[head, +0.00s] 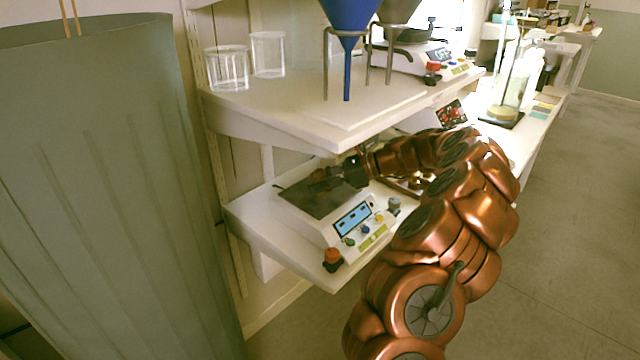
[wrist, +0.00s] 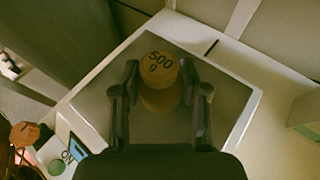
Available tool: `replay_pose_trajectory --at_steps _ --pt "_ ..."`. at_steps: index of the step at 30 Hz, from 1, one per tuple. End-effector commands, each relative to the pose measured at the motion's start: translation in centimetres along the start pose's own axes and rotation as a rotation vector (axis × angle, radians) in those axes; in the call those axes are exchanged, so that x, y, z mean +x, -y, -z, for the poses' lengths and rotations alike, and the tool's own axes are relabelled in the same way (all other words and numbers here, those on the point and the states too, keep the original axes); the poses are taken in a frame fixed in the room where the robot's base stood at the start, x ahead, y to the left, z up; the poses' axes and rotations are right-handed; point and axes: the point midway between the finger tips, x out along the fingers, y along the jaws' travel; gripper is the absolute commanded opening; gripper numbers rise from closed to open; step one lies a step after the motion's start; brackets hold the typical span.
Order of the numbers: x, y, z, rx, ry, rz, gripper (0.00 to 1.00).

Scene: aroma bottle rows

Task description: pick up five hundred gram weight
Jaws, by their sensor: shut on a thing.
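The five hundred gram weight (wrist: 158,72) is a brass-coloured knobbed piece marked "500 g", seen in the wrist view over a dark plate. My gripper (wrist: 160,88) is shut on it, with one black finger at each side. In the head view my gripper (head: 325,182) reaches in under the upper shelf, above the scale's dark plate (head: 312,200); the weight itself cannot be made out there. I cannot tell whether the weight touches the plate.
The scale (head: 345,225) with a lit display stands on the lower shelf (head: 258,222). The upper shelf (head: 290,112) overhangs my arm and holds glass beakers (head: 228,68) and a blue funnel (head: 348,40). A large grey-green bin (head: 100,190) stands at left. Open floor lies at right.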

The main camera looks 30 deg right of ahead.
Motion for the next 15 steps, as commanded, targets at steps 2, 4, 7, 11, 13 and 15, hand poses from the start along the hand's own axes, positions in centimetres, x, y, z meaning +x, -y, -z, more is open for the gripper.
replay_pose_trajectory --at_steps 2,4,7,11,13,15 --pt "0.01 -0.01 0.0 0.0 0.0 0.0 0.14" --pt "0.01 -0.01 0.0 0.0 0.0 0.0 0.06" --pt "0.01 -0.01 0.0 0.0 0.0 0.0 0.0" --pt "0.01 -0.02 0.01 0.0 0.0 -0.001 0.0" --pt "0.0 -0.01 -0.05 0.0 0.001 0.0 0.0" --pt "0.0 -0.01 -0.05 0.0 0.001 0.0 0.0"
